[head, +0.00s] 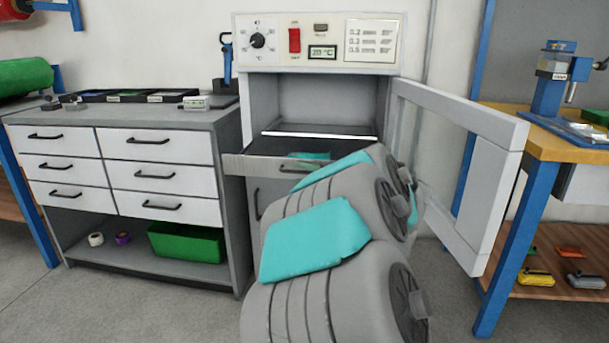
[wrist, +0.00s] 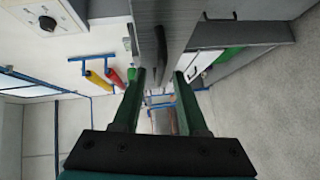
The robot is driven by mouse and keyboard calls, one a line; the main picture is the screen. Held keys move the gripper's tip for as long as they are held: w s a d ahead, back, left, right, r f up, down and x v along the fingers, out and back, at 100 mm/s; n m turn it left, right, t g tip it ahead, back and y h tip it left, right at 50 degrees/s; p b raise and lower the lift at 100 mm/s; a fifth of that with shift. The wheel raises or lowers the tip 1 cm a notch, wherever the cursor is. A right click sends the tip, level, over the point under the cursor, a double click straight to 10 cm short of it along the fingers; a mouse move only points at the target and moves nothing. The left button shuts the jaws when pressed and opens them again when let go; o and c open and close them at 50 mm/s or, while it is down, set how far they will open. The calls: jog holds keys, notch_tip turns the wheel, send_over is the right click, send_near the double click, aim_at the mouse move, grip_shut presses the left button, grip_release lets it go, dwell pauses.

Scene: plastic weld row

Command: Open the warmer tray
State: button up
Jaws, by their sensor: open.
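The warmer (head: 318,100) is a pale cabinet with a dial, a red switch and a display on top. Its door (head: 480,140) stands open to the right. The warmer tray (head: 240,165) sticks out of the cavity, its grey front forward of the cabinet. Part of its dark handle (head: 296,171) shows beside my arm. In the wrist view my gripper (wrist: 159,74) is open, with two dark green fingers. The dark tray handle (wrist: 160,46) and grey tray front (wrist: 180,25) appear just beyond the fingertips; whether the handle lies between them is unclear. My arm hides my gripper in the head view.
A drawer unit (head: 160,130) stands left of the warmer, with a green bin (head: 187,243) on its low shelf. A wooden workbench (head: 545,135) with blue legs stands right, near the open door. Grey floor (head: 130,305) is clear at front left.

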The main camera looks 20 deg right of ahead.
jog(key=v, duration=0.7)
jog(key=shift+s, duration=0.4)
jog(key=shift+p, duration=0.3)
